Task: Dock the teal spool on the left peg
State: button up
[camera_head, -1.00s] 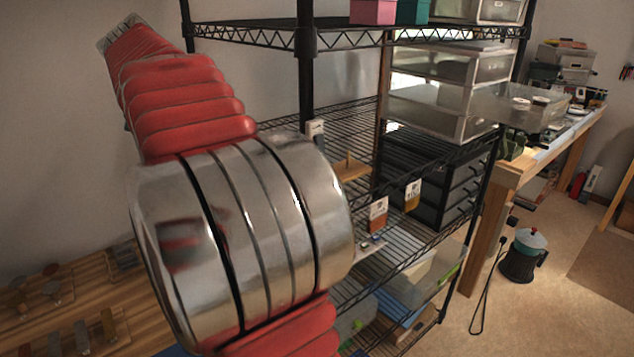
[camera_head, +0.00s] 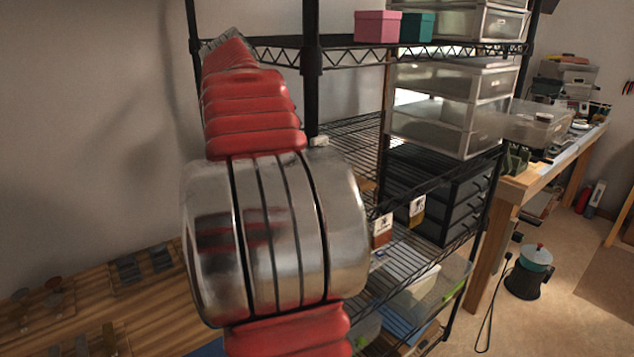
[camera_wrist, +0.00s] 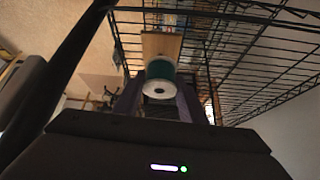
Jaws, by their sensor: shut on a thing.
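The teal spool (camera_wrist: 160,71) shows in the wrist view, with a white flange facing the camera. My gripper (camera_wrist: 158,99) has a finger on each side of it and is shut on it. A wooden board (camera_wrist: 161,44) lies beyond the spool in that view. In the head view my red and silver arm hides my gripper and the spool. Only a small piece of wooden board (camera_head: 367,184) shows beside the arm on the wire shelf. I cannot make out the left peg in either current view.
The black wire shelf unit has a post (camera_head: 311,60) close to my arm. Pink (camera_head: 377,27) and teal (camera_head: 416,28) boxes sit on its upper shelf. Clear drawers (camera_head: 440,120) and black drawers (camera_head: 440,195) stand to the right. A wooden bench (camera_head: 150,310) lies at lower left.

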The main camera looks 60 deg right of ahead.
jog(key=s+d, duration=0.1)
jog(key=d, duration=0.1)
jog(key=s+d, duration=0.1)
jog(key=shift+s+d, duration=0.2)
jog(key=shift+d, duration=0.15)
jog(key=shift+w+a+f, duration=0.1)
jog(key=shift+f, duration=1.45)
jog(key=shift+f, duration=1.95)
jog(key=shift+f, duration=0.1)
jog(key=o, duration=1)
jog(key=shift+o, duration=0.2)
